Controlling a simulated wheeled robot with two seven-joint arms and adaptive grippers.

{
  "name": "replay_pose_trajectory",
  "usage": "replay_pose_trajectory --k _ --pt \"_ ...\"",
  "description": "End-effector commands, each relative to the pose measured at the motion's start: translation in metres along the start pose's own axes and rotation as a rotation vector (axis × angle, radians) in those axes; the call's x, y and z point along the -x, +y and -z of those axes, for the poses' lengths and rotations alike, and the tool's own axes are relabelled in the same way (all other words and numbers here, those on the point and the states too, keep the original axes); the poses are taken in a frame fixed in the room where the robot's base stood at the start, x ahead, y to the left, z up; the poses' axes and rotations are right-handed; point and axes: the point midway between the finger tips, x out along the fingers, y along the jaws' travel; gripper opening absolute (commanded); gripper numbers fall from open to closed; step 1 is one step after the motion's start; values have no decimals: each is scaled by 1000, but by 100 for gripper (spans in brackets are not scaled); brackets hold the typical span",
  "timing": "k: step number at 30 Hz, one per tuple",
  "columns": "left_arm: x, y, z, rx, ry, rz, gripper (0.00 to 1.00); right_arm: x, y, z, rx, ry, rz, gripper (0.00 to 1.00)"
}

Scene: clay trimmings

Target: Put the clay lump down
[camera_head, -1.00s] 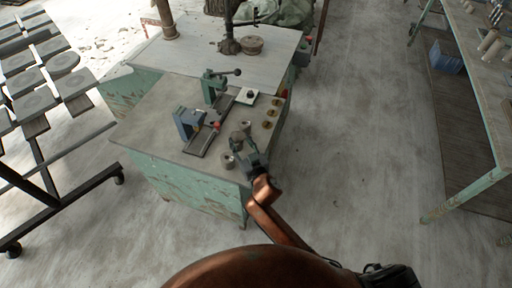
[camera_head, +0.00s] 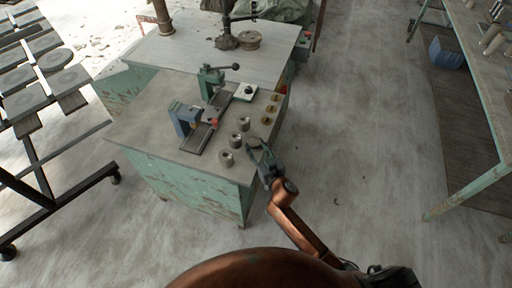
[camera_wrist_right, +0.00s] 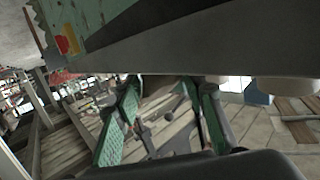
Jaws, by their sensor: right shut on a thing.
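The clay lump (camera_head: 254,143) is a small grey-brown piece at the fingertips of my right gripper (camera_head: 259,151) in the head view. The gripper is shut on it, at the right edge of the bench top (camera_head: 165,110). I cannot tell the height of the lump above the bench. In the right wrist view the two green-padded fingers of the right gripper (camera_wrist_right: 165,100) point towards the bench edge (camera_wrist_right: 215,50); the lump is not clearly made out there. My left gripper is not in view.
A blue clamp fixture (camera_head: 185,120) and a green lever press (camera_head: 211,80) stand further left. The bench's front left is bare.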

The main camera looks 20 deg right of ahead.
Motion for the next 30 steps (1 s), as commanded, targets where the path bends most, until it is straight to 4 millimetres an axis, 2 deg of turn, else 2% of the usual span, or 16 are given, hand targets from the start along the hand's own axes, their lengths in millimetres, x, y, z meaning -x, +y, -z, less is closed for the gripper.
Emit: replay_pose_trajectory --k 7,8,15,26,30 --pt "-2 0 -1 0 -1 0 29 0 0 -2 0 1 0 10" --pt "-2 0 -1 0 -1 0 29 0 0 -3 0 0 -1 38" --pt "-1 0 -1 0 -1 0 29 0 0 -2 1 0 -1 55" --pt "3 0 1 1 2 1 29 1 0 4 2 2 0 55" --pt "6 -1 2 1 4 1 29 21 0 1 -1 -2 -1 55"
